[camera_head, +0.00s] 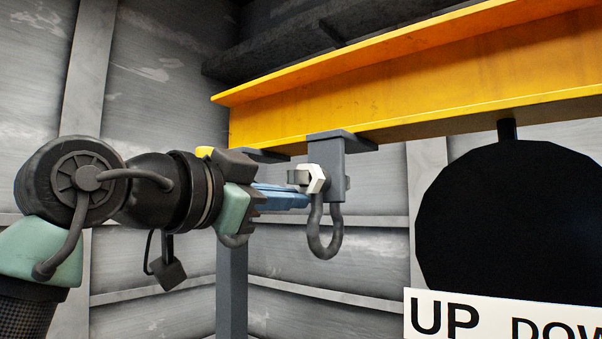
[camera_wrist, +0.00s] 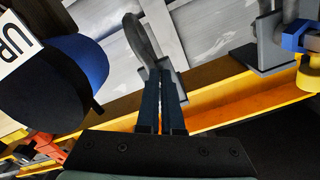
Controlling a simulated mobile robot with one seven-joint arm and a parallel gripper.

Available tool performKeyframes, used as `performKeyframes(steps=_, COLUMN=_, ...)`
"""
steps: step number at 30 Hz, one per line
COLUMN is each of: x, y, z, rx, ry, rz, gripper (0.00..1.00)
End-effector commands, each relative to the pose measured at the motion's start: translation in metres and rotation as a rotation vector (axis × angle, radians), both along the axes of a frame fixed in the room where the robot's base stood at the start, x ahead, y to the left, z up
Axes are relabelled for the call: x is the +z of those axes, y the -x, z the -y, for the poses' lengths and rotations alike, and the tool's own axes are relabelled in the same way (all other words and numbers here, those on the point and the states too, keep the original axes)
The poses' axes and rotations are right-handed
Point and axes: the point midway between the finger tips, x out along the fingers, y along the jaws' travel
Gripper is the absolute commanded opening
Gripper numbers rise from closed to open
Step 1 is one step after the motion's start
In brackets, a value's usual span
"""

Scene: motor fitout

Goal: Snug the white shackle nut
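The white shackle nut (camera_head: 316,179) sits on the side of a grey bracket (camera_head: 328,152) under the yellow beam. A short grey pin end sticks out left of the nut. A dark shackle (camera_head: 323,240) hangs below it, and it also shows in the wrist view (camera_wrist: 141,38). My gripper (camera_head: 306,198) comes in from the left, its blue fingertips close to the lower left of the nut. I cannot tell whether they touch. In the wrist view my gripper (camera_wrist: 160,72) has two near-parallel fingers with a narrow gap; the nut is not visible there.
The yellow beam (camera_head: 400,85) runs overhead. A large black disc (camera_head: 515,225) hangs at the right, above an UP/DOWN sign (camera_head: 500,318). In the wrist view another bracket (camera_wrist: 258,58) carries a blue part (camera_wrist: 296,36) and a yellow part (camera_wrist: 309,75).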

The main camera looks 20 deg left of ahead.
Motion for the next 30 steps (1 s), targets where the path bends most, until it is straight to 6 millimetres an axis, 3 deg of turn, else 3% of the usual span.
performKeyframes(steps=30, x=0.0130, y=-0.0028, z=-0.0098, rx=-0.003, ry=0.001, rz=0.009, gripper=0.00)
